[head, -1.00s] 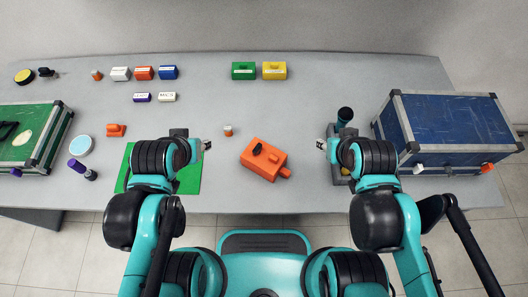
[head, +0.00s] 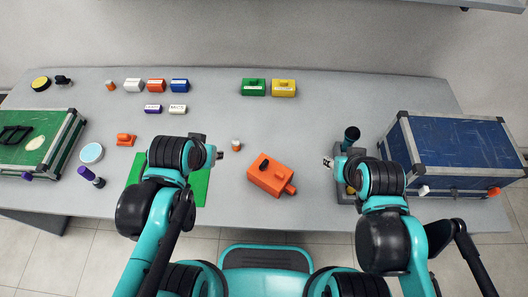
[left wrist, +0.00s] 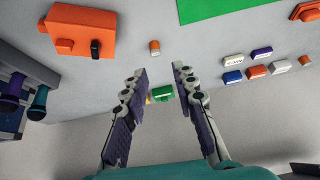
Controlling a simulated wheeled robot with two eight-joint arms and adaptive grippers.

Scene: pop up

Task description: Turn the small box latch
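A small orange box (head: 270,175) lies slightly turned on the middle of the table. It has a black knob on top and an orange tab (head: 290,189) at its lower right. The box shows at the upper left of the left wrist view (left wrist: 75,28). My left gripper (head: 226,153) is left of the box and apart from it. In the left wrist view its two fingers (left wrist: 160,72) stand wide apart with nothing between them. My right gripper (head: 328,162) is right of the box, near a grey-black device, and its finger opening is too small to read.
A small orange-topped cylinder (head: 236,145) stands close to my left gripper. A blue case (head: 455,145) is on the right, a green case (head: 40,145) on the left. Several coloured blocks line the back.

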